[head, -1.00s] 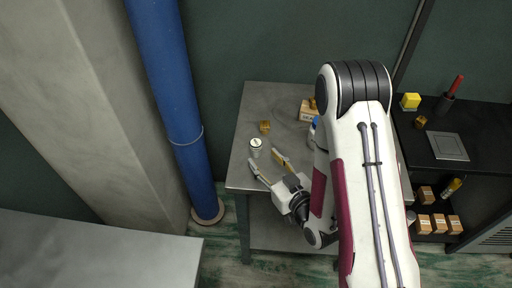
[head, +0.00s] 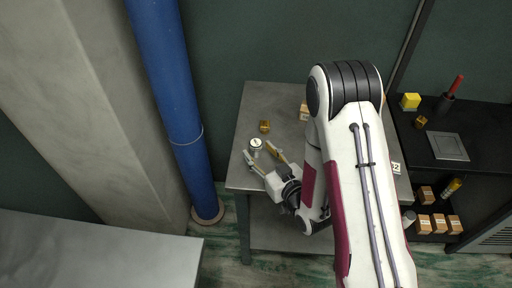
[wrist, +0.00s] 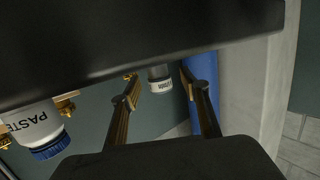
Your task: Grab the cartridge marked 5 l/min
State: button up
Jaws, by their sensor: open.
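A small white and grey cylinder (head: 256,145) with a dark mark on its round top stands near the left side of the grey metal table (head: 250,178). In the wrist view the cylinder (wrist: 160,78) appears upside down with a white label band; I cannot read the marking, so I cannot confirm it is the 5 l/min cartridge. My gripper (head: 258,151) is open, with its fingertips on either side of the cylinder's near side. In the wrist view the cylinder shows between the fingers (wrist: 160,82). I cannot tell whether they touch it.
A brass block (head: 265,126) stands behind the cylinder. A white bottle marked PASTE (wrist: 32,124) with a blue cap is at the wrist view's left. A blue pipe (head: 178,110) rises left of the table. A black shelf (head: 480,125) with several boxes stands right.

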aim_at(259, 151)
jog(key=shift+x, duration=1.6)
jog(key=shift+d, duration=0.1)
jog(key=c, duration=1.3)
